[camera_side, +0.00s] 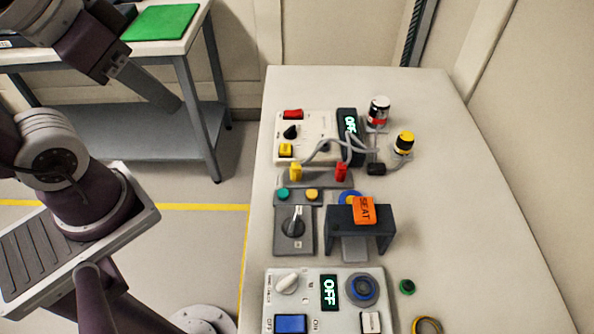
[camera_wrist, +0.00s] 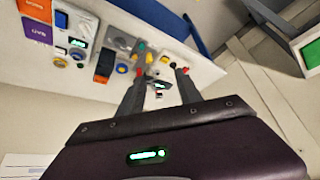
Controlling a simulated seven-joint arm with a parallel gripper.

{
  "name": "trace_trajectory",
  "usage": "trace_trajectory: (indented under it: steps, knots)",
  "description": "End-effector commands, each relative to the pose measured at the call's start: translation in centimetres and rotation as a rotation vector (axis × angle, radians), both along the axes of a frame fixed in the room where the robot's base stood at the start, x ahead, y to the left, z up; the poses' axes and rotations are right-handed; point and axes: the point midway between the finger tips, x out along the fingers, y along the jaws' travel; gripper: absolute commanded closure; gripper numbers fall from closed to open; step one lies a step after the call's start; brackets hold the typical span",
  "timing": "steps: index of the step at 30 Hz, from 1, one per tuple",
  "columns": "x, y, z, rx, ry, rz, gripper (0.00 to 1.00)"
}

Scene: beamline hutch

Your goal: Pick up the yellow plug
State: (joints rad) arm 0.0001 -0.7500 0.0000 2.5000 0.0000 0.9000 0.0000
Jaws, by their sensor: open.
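The yellow plug (camera_side: 296,172) stands upright in a grey holder (camera_side: 316,180) on the bench, left of a red plug (camera_side: 341,172). My gripper (camera_side: 174,104) is at the upper left in the side view, high and well to the left of the bench, apart from the plug. In the wrist view its two dark fingers (camera_wrist: 159,71) are spread with nothing held between them. The bench items show small beyond the fingertips there, and I cannot clearly single out the yellow plug.
In front are a knob box (camera_side: 293,231), a dark bracket (camera_side: 358,229) with an orange SEAT tag, and another panel (camera_side: 328,295). The bench's right side (camera_side: 470,200) is mostly clear.

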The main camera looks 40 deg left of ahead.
Motion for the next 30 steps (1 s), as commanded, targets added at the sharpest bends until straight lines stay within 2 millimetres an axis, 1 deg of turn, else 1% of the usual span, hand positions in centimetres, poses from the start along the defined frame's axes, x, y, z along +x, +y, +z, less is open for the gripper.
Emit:
trace_trajectory:
  steps: [8,10,11,13,14,16,17,18,20,21,23,24,27,30]
  knots:
    - [0.0,0.0,0.0,0.000,0.000,0.000,0.51]
    - [0.4,0.0,0.0,0.012,0.009,-0.021,0.51]
    - [0.9,0.0,0.0,0.027,0.021,-0.049,0.51]
    - [3.0,-0.1,-0.2,0.089,0.066,-0.168,0.51]
    - [4.3,-0.2,-0.4,0.124,0.093,-0.242,0.51]
    - [8.0,-0.7,-1.7,0.210,0.159,-0.455,0.51]
    - [9.6,-1.0,-2.6,0.244,0.185,-0.552,0.51]
    - [11.6,-1.3,-4.0,0.284,0.220,-0.683,0.51]
    - [14.5,-2.0,-6.6,0.335,0.266,-0.882,0.51]
    - [16.2,-2.5,-8.7,0.362,0.292,-1.014,0.51]
    - [18.2,-3.3,-12.0,0.390,0.323,-1.201,0.51]
    - [19.2,-3.8,-14.2,0.403,0.337,-1.312,0.51]
    - [20.6,-4.7,-18.8,0.419,0.357,-1.530,0.51]
    - [21.1,-5.2,-21.5,0.422,0.362,-1.652,0.51]
